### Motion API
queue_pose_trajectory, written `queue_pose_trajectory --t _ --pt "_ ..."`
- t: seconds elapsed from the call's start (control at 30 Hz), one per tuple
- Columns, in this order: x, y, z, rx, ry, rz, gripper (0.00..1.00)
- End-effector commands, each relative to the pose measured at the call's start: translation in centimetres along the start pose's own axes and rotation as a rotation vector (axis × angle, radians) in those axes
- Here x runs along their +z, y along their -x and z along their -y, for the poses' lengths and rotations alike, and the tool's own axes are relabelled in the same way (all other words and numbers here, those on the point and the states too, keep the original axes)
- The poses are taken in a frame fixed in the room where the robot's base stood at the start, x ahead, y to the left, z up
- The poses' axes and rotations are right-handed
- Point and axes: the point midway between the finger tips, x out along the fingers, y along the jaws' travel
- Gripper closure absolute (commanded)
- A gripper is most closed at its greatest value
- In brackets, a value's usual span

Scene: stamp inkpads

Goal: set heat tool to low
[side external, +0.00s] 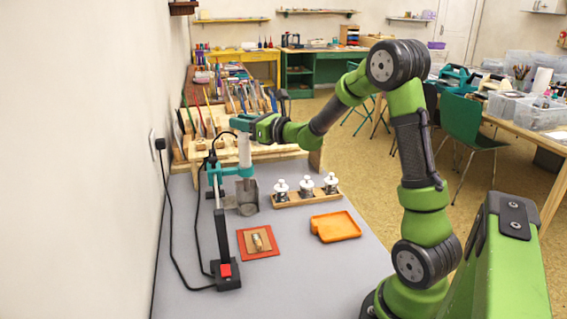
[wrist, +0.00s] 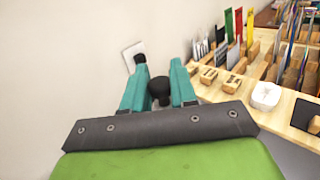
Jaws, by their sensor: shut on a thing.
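The heat tool (side external: 244,152) appears as a pale upright barrel in the side view, directly below my gripper (side external: 242,122). My teal fingers are shut on its upper end. In the wrist view, its dark rounded top (wrist: 158,88) sits between the fingers of my gripper (wrist: 158,80). A teal holder arm (side external: 228,171) on a black post (side external: 222,222) reaches the tool's lower part; I cannot tell whether the tool rests in it. A red switch (side external: 225,270) is on the post's black base. Any low setting mark is too small to see.
A grey metal cup (side external: 247,197) stands below the tool. Three white-topped jars (side external: 306,187) stand in a wooden rack at right. A red pad (side external: 258,243) and orange tray (side external: 335,227) lie in front. Black cords run to the wall outlet (side external: 155,146). A tool rack (side external: 205,133) stands behind.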

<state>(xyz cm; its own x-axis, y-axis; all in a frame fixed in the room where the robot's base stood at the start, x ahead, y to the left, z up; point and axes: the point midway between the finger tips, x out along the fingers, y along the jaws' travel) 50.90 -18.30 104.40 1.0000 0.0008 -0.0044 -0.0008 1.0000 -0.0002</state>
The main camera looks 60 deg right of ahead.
Motion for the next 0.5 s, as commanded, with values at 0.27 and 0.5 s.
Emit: queue_pose_trajectory --t 0.27,0.5 --pt "-1.3 -0.1 0.1 0.000 -0.005 0.002 1.00" --pt "-3.4 0.0 0.1 -0.001 0.000 0.003 1.00"
